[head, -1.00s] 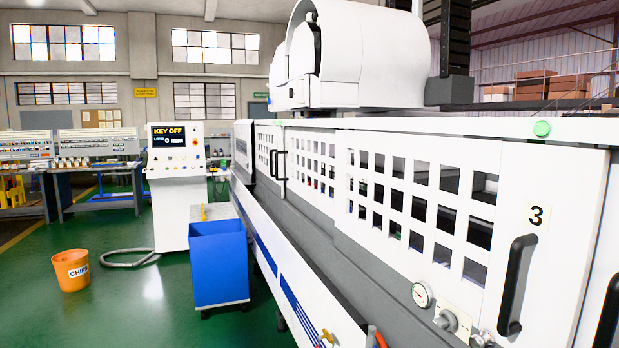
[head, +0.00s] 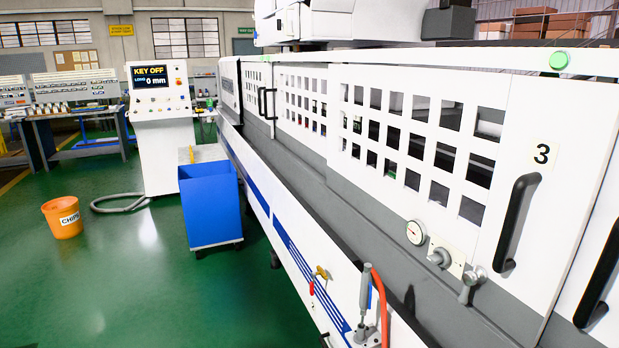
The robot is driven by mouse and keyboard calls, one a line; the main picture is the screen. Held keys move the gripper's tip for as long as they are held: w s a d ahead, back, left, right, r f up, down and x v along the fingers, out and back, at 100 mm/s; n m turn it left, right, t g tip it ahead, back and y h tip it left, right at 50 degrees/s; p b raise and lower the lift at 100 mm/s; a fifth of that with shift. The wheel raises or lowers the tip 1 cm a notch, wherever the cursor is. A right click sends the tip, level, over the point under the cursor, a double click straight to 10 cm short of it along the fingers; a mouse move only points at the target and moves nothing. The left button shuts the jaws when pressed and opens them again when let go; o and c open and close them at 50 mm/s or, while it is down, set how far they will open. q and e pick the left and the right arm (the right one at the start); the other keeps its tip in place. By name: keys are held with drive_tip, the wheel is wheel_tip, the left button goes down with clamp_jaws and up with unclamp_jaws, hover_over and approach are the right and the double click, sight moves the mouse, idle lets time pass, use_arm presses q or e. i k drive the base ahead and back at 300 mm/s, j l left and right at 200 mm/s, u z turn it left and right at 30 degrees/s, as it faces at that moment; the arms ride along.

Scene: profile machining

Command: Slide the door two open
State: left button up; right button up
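A long white machine with sliding doors runs from the middle back to the near right. The nearest full door carries the number 3 (head: 541,154), square window holes and a black vertical handle (head: 517,222). Farther along stands another white windowed door (head: 303,100); its number cannot be read, so I cannot tell that it is door two. Two black handles (head: 266,103) stand side by side at its far end. The doors in view look shut. Another black handle (head: 600,275) is cut by the right edge. Neither gripper is in view.
A blue bin (head: 211,208) stands on the floor beside the machine. An orange CHIPS bucket (head: 62,218) and a control console (head: 160,125) reading KEY OFF are farther left. A red hose (head: 379,305) and valves stick out low on the machine. Green floor at left is open.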

sight(308, 145)
drive_tip(key=i+j+u, duration=0.3)
drive_tip(key=i, duration=0.25)
drive_tip(key=i+j+u, duration=0.3)
drive_tip(key=i, duration=0.25)
drive_tip(key=i+u, duration=0.3)
drive_tip(key=i, duration=0.2)
